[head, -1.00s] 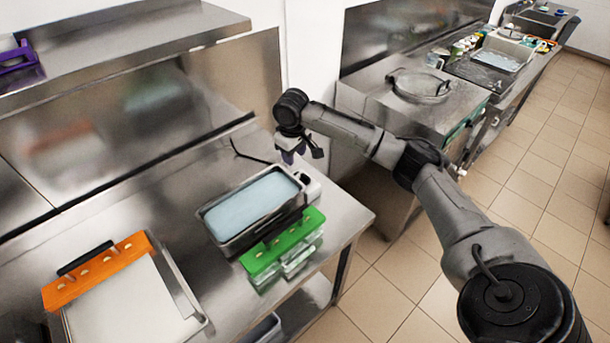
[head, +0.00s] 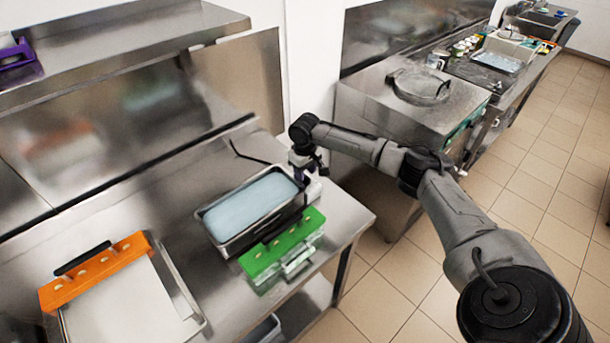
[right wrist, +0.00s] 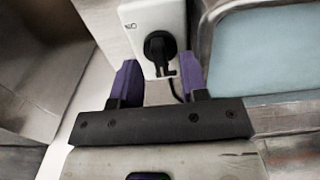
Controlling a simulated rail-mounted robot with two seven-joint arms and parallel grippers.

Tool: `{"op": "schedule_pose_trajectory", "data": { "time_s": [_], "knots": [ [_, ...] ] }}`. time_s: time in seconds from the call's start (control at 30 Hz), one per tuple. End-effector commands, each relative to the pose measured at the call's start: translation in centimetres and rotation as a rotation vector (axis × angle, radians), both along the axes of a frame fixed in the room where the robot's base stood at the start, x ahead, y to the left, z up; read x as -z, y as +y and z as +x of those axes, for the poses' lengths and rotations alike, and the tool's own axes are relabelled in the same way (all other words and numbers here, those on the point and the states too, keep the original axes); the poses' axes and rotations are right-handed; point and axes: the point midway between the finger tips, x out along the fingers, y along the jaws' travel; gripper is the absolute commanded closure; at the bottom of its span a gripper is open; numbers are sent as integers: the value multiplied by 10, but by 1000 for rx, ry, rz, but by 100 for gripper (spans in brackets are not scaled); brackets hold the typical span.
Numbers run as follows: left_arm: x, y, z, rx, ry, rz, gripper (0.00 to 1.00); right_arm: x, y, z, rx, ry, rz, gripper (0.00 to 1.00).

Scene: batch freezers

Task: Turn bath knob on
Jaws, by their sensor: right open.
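The bath (head: 232,238) is a metal tub of pale blue liquid on the steel table. Its white control box (right wrist: 150,18) shows in the right wrist view, with a black knob (right wrist: 160,46) on its face beside an "NO"-like marking. My right gripper (head: 310,170) is over the bath's right end in the head view and mostly covers the control box there. In the right wrist view the purple fingers of my right gripper (right wrist: 160,66) are apart, one on each side of the knob's lower part, with visible gaps. Whether they reach it in depth is unclear. My left gripper is out of view.
A green rack (head: 290,243) stands against the bath's front. An orange-handled tray (head: 120,305) lies at the left. A steel freezer unit (head: 375,95) with a round lid stands behind my right arm. The tabletop between tray and bath is clear.

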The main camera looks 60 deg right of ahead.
Motion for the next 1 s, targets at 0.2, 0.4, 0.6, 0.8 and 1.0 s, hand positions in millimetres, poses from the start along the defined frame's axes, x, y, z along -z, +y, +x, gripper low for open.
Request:
{"op": "schedule_pose_trajectory", "data": {
  "time_s": [0.2, 0.4, 0.6, 0.8, 1.0],
  "knots": [
    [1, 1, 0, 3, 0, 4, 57, 15, 0, 0, 1, 0, -1, 60],
    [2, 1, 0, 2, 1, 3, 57, 17, 0, 0, 0, 0, -1, 60],
    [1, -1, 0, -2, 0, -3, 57, 17, 0, 0, 0, 0, 0, 62],
    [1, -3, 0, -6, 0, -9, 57, 17, 0, 0, 0, 0, 0, 82],
    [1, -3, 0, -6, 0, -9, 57, 17, 0, 0, 0, 0, 0, 100]
  ]
}}
